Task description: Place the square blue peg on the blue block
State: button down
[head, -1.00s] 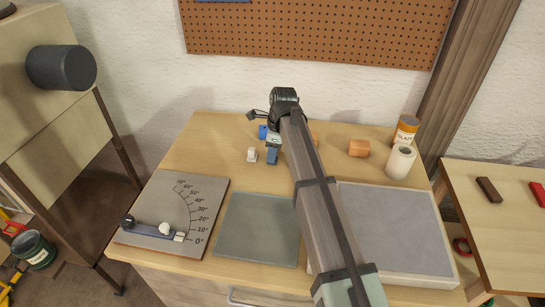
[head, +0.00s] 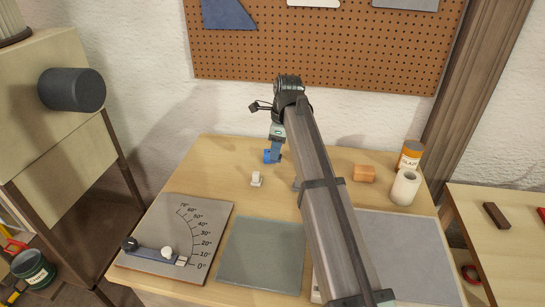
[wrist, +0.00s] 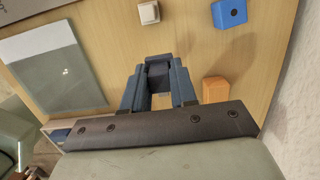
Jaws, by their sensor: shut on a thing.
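The blue block (head: 267,156) lies near the back of the table, left of my gripper in the head view. In the wrist view the blue block (wrist: 229,13) is at the top right, with a dark hole in its visible face. My gripper (head: 276,153) looks down over the back of the table. In the wrist view my gripper (wrist: 159,82) is shut on the dark square blue peg (wrist: 159,70) between its blue fingers. The peg is apart from the block, with bare table between them in the wrist view. The peg's far end is hidden.
A small white block (head: 257,179) stands in front of the blue block. An orange block (head: 364,173), a white roll (head: 404,187) and an orange-labelled jar (head: 410,155) are at the right. A grey-green mat (head: 262,253) and an angle board (head: 178,238) lie in front.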

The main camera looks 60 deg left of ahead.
notch_tip(320, 180, up, 4)
send_over(268, 151)
jog(key=d, duration=0.1)
jog(key=shift+w+a+f, duration=0.1)
jog(key=shift+f, duration=2.45)
jog(key=shift+a+f, duration=0.1)
jog(key=shift+f, duration=2.45)
jog(key=shift+f, duration=0.15)
jog(key=c, duration=0.9)
grip_release()
jog(key=r, duration=0.4)
jog(key=w+d+r, duration=0.1)
jog(key=r, duration=0.7)
jog(key=shift+w+d+r, duration=0.1)
jog(key=shift+w+d, duration=0.05)
